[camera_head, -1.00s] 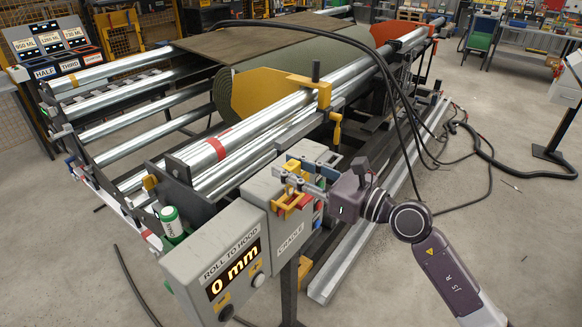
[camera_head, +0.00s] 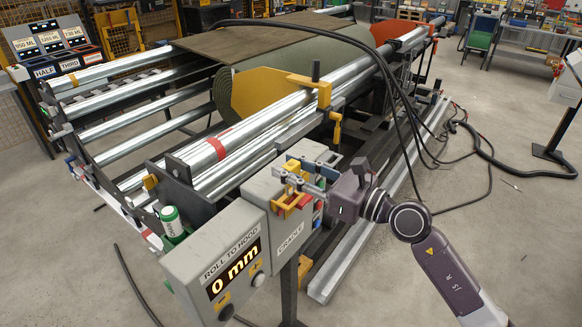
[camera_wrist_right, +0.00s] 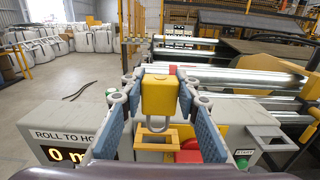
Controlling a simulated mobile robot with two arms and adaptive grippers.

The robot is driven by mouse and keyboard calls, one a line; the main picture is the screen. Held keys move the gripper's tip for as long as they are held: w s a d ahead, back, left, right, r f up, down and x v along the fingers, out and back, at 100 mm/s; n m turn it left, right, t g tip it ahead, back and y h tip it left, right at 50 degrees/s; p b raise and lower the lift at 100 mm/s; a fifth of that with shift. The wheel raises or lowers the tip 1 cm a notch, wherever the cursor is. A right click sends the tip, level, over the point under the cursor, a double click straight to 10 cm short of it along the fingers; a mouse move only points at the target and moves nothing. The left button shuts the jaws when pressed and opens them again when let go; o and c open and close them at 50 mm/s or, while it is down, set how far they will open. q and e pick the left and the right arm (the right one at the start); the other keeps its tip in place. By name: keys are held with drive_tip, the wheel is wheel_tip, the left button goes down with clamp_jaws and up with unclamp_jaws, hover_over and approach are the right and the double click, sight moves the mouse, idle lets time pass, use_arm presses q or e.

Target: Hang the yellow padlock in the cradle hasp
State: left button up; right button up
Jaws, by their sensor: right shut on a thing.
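The yellow padlock (camera_wrist_right: 159,95) is between the fingers of my right gripper (camera_wrist_right: 159,84) in the right wrist view, with its grey shackle pointing down in the picture. In the head view the padlock (camera_head: 292,167) is small and partly covered by the fingers of my right gripper (camera_head: 293,177). The gripper is shut on it, above the cradle box (camera_head: 262,190). The yellow cradle hasp (camera_head: 281,211) is on that box, just below the gripper. Whether the shackle touches the hasp I cannot tell. My left gripper is not in view.
A red part (camera_head: 304,202) sits beside the hasp. The roll-to-hood display box (camera_head: 210,262) adjoins on the left, with a green-and-white cylinder (camera_head: 172,222) behind it. Metal rollers (camera_head: 250,135) lie beyond. Black cables (camera_head: 395,90) hang to the right.

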sight(292, 187)
drive_tip(key=shift+f+b, duration=2.2)
drive_tip(key=shift+f, duration=0.35)
drive_tip(key=o, duration=1.3)
drive_tip(key=v, duration=1.2)
